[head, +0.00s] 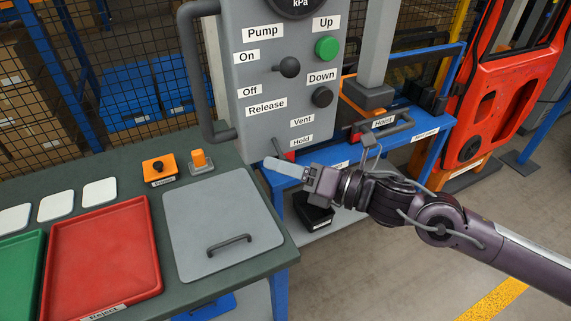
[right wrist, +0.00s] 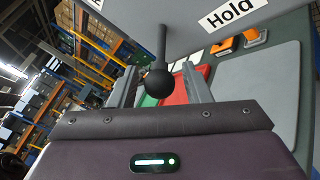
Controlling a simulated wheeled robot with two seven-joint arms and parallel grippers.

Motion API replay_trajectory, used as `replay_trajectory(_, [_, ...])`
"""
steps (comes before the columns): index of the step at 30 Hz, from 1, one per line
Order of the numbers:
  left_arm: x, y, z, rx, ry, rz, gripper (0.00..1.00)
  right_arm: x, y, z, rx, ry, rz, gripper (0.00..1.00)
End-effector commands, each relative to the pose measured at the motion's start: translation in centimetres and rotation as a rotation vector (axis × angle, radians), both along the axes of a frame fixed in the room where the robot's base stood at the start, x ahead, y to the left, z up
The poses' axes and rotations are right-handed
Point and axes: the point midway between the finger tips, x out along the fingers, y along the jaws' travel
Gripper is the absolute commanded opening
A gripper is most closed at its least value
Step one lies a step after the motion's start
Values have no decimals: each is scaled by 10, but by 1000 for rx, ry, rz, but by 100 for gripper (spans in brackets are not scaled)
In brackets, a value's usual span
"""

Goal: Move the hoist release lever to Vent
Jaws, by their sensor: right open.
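The hoist release lever shows in the right wrist view as a dark rod with a black ball knob (right wrist: 160,81), coming from the grey control panel. The "Hold" label (right wrist: 231,12) is beside it. In the head view the "Release" (head: 266,106), "Vent" (head: 302,121) and "Hold" (head: 301,141) labels are on the panel's lower face; the knob is hidden behind my gripper there. My right gripper (head: 278,161) is at the panel's lower edge, just below "Hold". It is open, with its fingers on either side of the knob; I cannot tell whether they touch it. My left gripper is not in view.
Above are the pump lever (head: 289,67), the green "Up" button (head: 327,48) and the black "Down" button (head: 322,97). A dark vertical handle (head: 193,75) stands left of the panel. A red tray (head: 104,255) and grey lidded plate (head: 222,215) lie on the bench below.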

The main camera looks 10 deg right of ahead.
Motion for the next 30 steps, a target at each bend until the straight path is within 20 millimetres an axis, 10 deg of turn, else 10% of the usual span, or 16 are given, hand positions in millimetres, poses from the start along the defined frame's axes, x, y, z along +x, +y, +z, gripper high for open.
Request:
replay_trajectory(11, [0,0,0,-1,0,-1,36,0,0,0,0,0,0,0])
replay_trajectory(30, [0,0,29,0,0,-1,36,-3,-8,14,-49,143,-2,0])
